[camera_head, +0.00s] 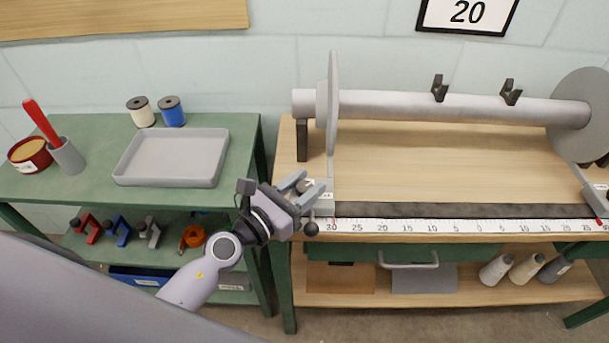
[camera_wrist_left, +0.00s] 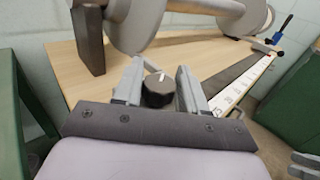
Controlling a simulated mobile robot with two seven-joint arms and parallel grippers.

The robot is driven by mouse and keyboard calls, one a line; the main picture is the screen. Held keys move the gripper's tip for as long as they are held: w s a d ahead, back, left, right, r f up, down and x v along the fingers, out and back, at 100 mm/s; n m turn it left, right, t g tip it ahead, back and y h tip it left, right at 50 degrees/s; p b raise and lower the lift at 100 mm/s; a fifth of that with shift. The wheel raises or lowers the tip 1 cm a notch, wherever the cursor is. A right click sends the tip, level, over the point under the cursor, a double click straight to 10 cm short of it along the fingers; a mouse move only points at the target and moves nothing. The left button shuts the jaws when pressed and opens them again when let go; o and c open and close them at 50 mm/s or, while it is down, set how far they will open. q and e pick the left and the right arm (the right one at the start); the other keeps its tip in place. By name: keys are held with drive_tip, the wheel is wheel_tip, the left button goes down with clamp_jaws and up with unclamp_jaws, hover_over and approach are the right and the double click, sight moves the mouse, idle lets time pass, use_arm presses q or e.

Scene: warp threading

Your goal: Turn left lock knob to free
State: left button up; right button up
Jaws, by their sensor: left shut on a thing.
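The left lock knob (camera_wrist_left: 159,90) is a dark round knob with a white pointer mark on top, seen in the left wrist view between my left fingers. My left gripper (camera_head: 312,192) is at the front left corner of the loom bench in the head view, and it also shows in the left wrist view (camera_wrist_left: 160,88). Its grey fingers are shut on the knob, one on each side. In the head view the fingers mostly hide the knob. The grey warp beam (camera_head: 470,107) with its left disc flange (camera_head: 333,120) lies behind the gripper.
A ruler strip (camera_head: 450,226) runs along the bench front, right of the gripper. A green table (camera_head: 80,188) at left holds a grey tray (camera_head: 172,158), two thread spools and a cup with a red-handled tool. Clamps and cones sit on lower shelves.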

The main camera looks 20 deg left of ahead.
sight(299, 193)
idle(0.3)
use_arm(q)
drive_tip(key=o, duration=0.9)
drive_tip(key=shift+s, duration=0.1)
drive_tip(key=b+v, duration=0.1)
drive_tip(key=v, duration=0.5)
drive_tip(key=shift+f, duration=0.15)
drive_tip(key=shift+s+a, duration=0.2)
drive_tip(key=shift+s, duration=0.25)
drive_tip(key=shift+o, duration=0.3)
